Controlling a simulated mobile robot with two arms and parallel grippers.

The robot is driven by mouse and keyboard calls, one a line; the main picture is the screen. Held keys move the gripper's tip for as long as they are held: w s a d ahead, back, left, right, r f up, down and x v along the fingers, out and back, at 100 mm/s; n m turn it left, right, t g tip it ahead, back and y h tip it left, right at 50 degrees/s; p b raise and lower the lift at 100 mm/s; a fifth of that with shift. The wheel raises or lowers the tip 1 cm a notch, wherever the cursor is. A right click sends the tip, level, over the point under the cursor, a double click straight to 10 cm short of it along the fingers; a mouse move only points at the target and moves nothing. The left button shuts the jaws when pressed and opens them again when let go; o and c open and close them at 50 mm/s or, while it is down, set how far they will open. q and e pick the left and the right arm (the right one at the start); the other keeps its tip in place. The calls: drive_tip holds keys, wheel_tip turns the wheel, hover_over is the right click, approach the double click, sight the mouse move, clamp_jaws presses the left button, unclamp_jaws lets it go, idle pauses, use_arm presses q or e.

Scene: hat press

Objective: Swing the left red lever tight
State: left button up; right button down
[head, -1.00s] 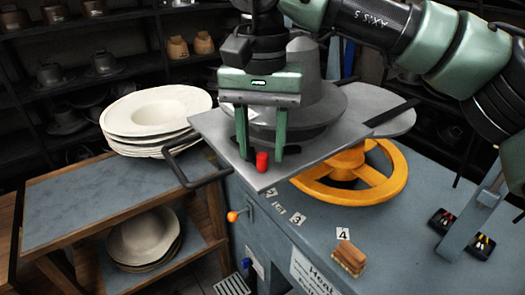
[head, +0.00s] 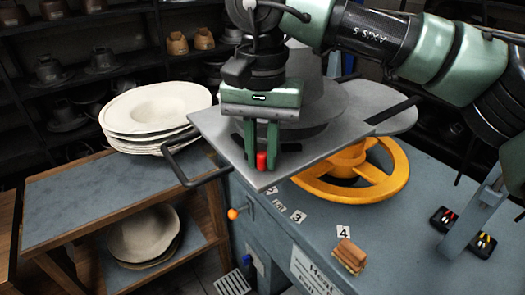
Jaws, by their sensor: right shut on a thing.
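The red lever (head: 262,161) is a small upright red piece near the front corner of the grey metal plate (head: 220,130) of the press. My right gripper (head: 262,158) points down over this corner and is shut on the red lever, with one green finger on each side of it. The grey hat form (head: 325,105) stands on the plate behind the gripper and is partly hidden by it. My left gripper is not in view.
A black handle (head: 178,165) sticks out at the plate's left. An orange handwheel (head: 375,180) sits below the plate. Pale hat bodies (head: 150,110) are stacked on the side table. A wooden brush (head: 349,255) lies by the number 4 card.

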drive_tip(key=shift+a, duration=0.1)
drive_tip(key=m, duration=0.2)
drive_tip(key=a+m, duration=0.1)
drive_tip(key=m, duration=0.2)
drive_tip(key=shift+s+a+m, duration=0.35)
drive_tip(key=shift+a+m, duration=0.05)
drive_tip(key=m, duration=0.1)
drive_tip(key=a+m, duration=0.1)
drive_tip(key=m, duration=0.1)
drive_tip(key=shift+a+r+m, duration=0.1)
drive_tip(key=shift+m, duration=0.2)
drive_tip(key=shift+w+a+m, duration=0.15)
drive_tip(key=shift+a+m, duration=0.1)
drive_tip(key=shift+m, duration=0.45)
drive_tip(key=shift+w+a+m, duration=0.1)
drive_tip(key=shift+a+m, duration=0.1)
drive_tip(key=shift+m, duration=0.5)
drive_tip(key=c, duration=1.3)
unclamp_jaws()
wheel_tip(320, 180, up, 8)
hover_over(244, 172)
drive_tip(key=a, duration=0.1)
drive_tip(key=shift+w, duration=0.15)
